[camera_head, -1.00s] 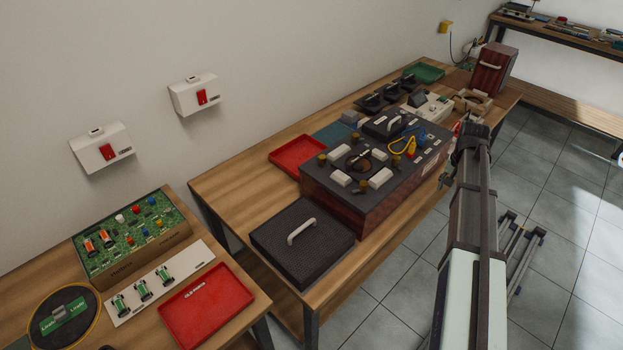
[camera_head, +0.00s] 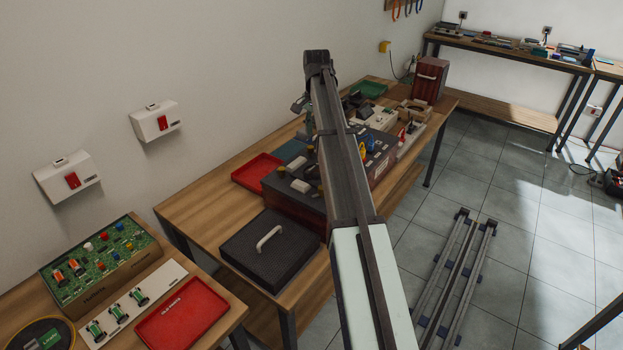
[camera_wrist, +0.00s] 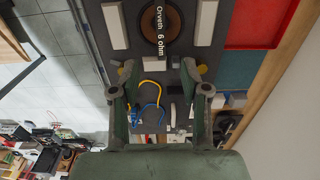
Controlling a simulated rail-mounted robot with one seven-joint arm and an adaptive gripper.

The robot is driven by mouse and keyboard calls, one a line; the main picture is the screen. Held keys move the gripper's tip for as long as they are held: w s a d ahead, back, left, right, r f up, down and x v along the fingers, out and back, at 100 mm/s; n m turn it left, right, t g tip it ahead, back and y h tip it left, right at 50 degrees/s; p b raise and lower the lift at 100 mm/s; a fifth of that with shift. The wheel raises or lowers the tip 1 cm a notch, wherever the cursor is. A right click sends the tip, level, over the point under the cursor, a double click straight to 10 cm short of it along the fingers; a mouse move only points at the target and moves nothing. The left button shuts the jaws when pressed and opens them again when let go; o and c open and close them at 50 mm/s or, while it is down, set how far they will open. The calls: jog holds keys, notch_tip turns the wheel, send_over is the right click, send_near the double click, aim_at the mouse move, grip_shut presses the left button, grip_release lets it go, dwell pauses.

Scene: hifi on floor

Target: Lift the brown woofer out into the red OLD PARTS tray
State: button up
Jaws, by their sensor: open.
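The brown woofer (camera_wrist: 174,35) is a round cone marked "Orveth 6 ohm", at the top of the wrist view, set in the dark cabinet face (camera_wrist: 160,66). My arm hides it in the head view. My gripper (camera_wrist: 158,75) is open and empty, its fingers apart with the woofer ahead beyond the tips; I cannot tell the gap. In the head view a red tray (camera_head: 182,315) with white lettering, hard to read, lies on the near left table. Another red tray (camera_head: 258,170) lies left of the cabinet (camera_head: 290,205), and a red tray (camera_wrist: 262,22) shows in the wrist view.
Pale blocks (camera_wrist: 113,25) flank the woofer. Yellow and blue leads (camera_wrist: 152,95) lie on the cabinet. A black grille panel with a handle (camera_head: 265,250) lies in front of it. A green circuit board (camera_head: 100,255) stands on the left table. A gap separates the two tables.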

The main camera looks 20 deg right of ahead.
aim_at(316, 165)
notch_tip(316, 165, down, 10)
jog(key=p, duration=0.2)
jog(key=shift+p, duration=0.3)
jog(key=shift+w+f+p, duration=0.1)
jog(key=shift+f+p, duration=1.2)
jog(key=shift+f, duration=1.3)
jog(key=shift+f, duration=0.25)
